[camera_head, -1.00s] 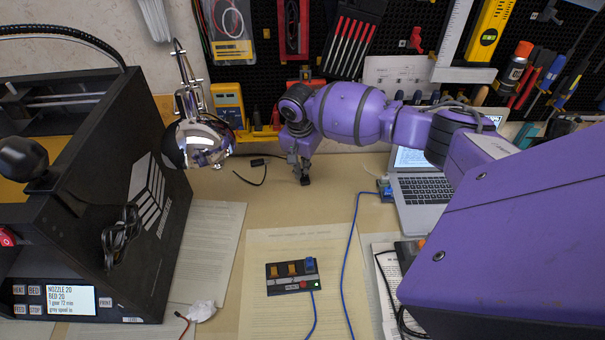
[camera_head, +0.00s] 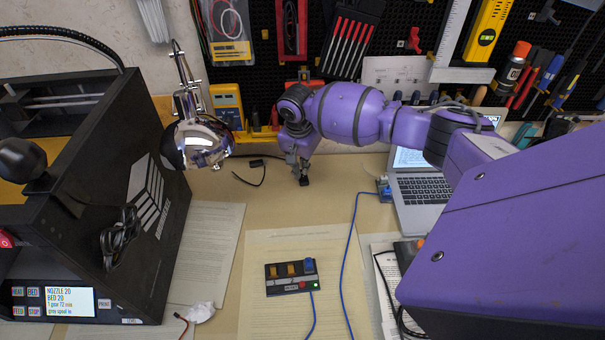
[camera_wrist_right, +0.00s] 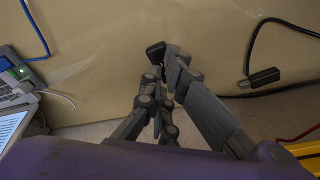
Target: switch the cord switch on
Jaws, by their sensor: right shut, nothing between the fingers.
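A small black block on a dark cord, which looks like the cord switch (camera_head: 257,162), lies on the table near the back, left of my right gripper. It also shows right of the fingers in the right wrist view (camera_wrist_right: 265,76). I cannot tell its on or off state. My right gripper (camera_head: 303,180) points down over the table, shut and empty, apart from that block. It shows in the middle of the right wrist view (camera_wrist_right: 165,53), with a dark block shape at the fingertips. A chrome lamp (camera_head: 200,145) stands left of it. My left gripper is not in view.
A black printer (camera_head: 90,220) fills the left side. A laptop (camera_head: 425,190) stands at right, close to my arm. A tool-hung pegboard (camera_head: 400,65) closes the back. Table around the gripper is mostly clear.

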